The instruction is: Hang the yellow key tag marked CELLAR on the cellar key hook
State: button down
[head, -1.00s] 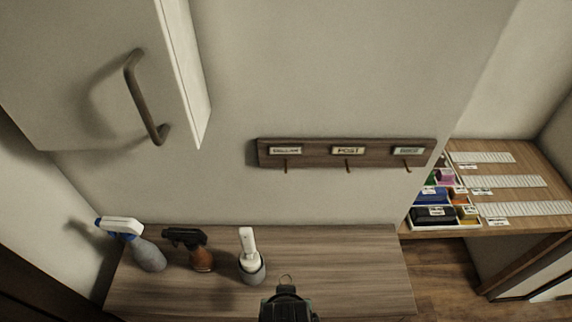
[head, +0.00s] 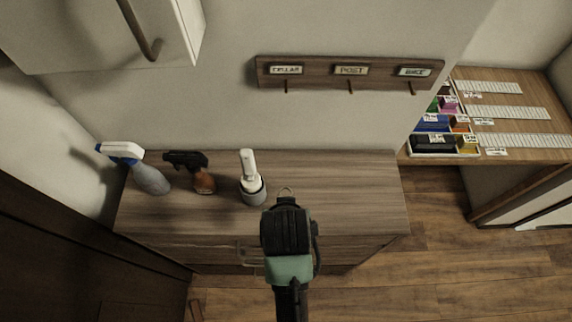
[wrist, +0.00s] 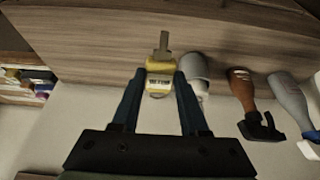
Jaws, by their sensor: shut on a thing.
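The yellow key tag (wrist: 160,68) is between the fingertips of my gripper (wrist: 160,78) in the wrist view. Its white label is too small to read surely. A metal key (wrist: 163,45) sticks out on one side of the tag and a ring (wrist: 157,95) on the other. In the head view, my gripper (head: 285,204) hides the tag, with only the ring (head: 286,190) showing past its tip. The cellar key hook (head: 286,88) is the left peg of the wall rack, empty, below the CELLAR label (head: 286,70). My gripper appears below it, apart from it.
The wooden rack (head: 320,77) also has empty POST (head: 350,88) and right-hand (head: 412,88) hooks. A cabinet door (head: 90,30) hangs upper left.

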jog(key=w+t+b, duration=0.3)
jog(key=w, duration=0.1)
jog(key=shift+d, duration=0.1)
jog(key=w+r+t+b, duration=0.4)
jog(key=r+t+b, duration=0.3)
jog(key=r+t, duration=0.35)
jog(key=w+f+b, duration=0.1)
jog(key=w+b, duration=0.2)
jog(key=w, duration=0.5)
jog(key=shift+w+f, duration=0.25)
jog(key=shift+w, duration=0.15)
jog(key=shift+g, duration=0.25)
dwell(0.4)
jog(key=shift+c, duration=1.7)
grip_release()
